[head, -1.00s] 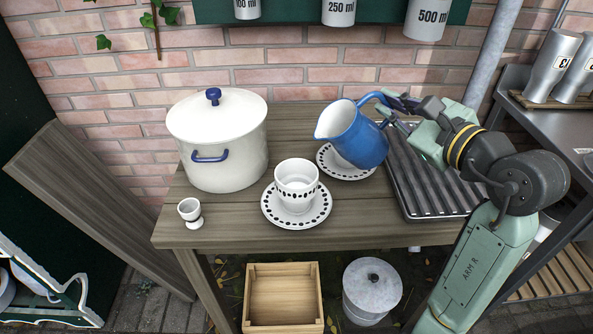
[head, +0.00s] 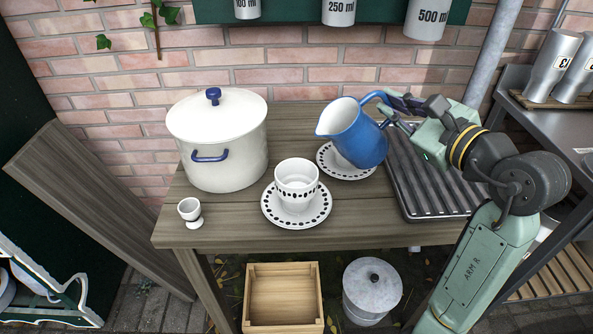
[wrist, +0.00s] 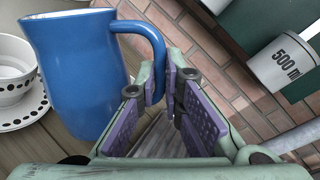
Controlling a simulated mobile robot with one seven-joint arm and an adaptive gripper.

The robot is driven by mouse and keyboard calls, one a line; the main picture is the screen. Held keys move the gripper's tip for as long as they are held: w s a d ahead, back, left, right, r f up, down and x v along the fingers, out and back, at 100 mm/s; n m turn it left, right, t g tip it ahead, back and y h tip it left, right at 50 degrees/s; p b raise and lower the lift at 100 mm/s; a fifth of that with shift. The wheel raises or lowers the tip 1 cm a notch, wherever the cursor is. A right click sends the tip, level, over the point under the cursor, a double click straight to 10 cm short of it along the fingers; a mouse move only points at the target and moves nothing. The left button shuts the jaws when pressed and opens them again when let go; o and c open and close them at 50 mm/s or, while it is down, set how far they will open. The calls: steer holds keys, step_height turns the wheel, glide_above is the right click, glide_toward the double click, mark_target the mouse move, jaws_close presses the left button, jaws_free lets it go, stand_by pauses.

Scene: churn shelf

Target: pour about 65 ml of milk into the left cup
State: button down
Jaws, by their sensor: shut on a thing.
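The blue enamel jug (head: 360,138) with a white inside hangs over the right saucer (head: 333,168), tilted with its spout to the left. My gripper (head: 388,108) is shut on the jug's handle; the wrist view shows the handle (wrist: 156,60) between the purple finger pads. The left cup (head: 297,178), white with black dots, stands upright on its saucer (head: 297,219), left of and nearer than the jug. No milk stream shows, and the milk level in the jug cannot be seen.
A lidded white pot (head: 222,145) stands left of the left cup. A small egg cup (head: 190,212) is at the table's front left. A ridged dark tray (head: 435,180) lies on the right. The front middle of the table (head: 370,225) is clear.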

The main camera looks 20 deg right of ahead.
steer(key=d+f+m+t+y, duration=0.1)
steer(key=d+f+m, duration=0.2)
steer(key=d+m, duration=0.3)
steer(key=shift+m, duration=0.6)
stand_by(0.7)
